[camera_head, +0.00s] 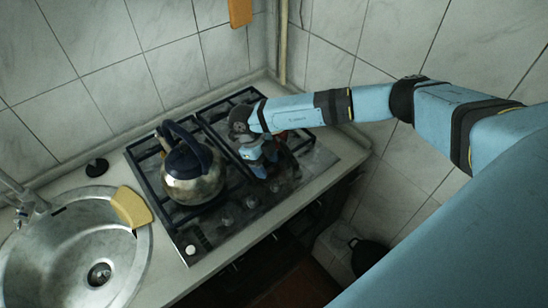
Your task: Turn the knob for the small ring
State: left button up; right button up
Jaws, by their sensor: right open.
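The gas stove (178,238) is dark with black grates and sits in the counter. Its knobs run along the front edge; one dark knob (250,202) is near the middle and a whitish knob (190,249) is at the near left end. I cannot tell which knob serves the small ring. My right arm comes in from the right, and my right gripper (262,171) points down over the right half of the stove, behind the knob row. It is open, with nothing seen between its fingers. It hides part of the grate and burners. My left gripper is not in view.
A shiny kettle (192,178) with a dark handle stands on the left grate, close to my right gripper. A steel sink (60,250) with a yellow cloth or sponge (131,207) on its rim is at left. Tiled walls close off the back and right.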

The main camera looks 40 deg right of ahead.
aim_at(275, 182)
jog(key=p+x, duration=0.1)
jog(key=x, duration=0.6)
jog(key=shift+s+d+f, duration=0.1)
jog(key=shift+s+f, duration=0.05)
jog(key=shift+f, duration=0.35)
jog(key=shift+c, duration=0.2)
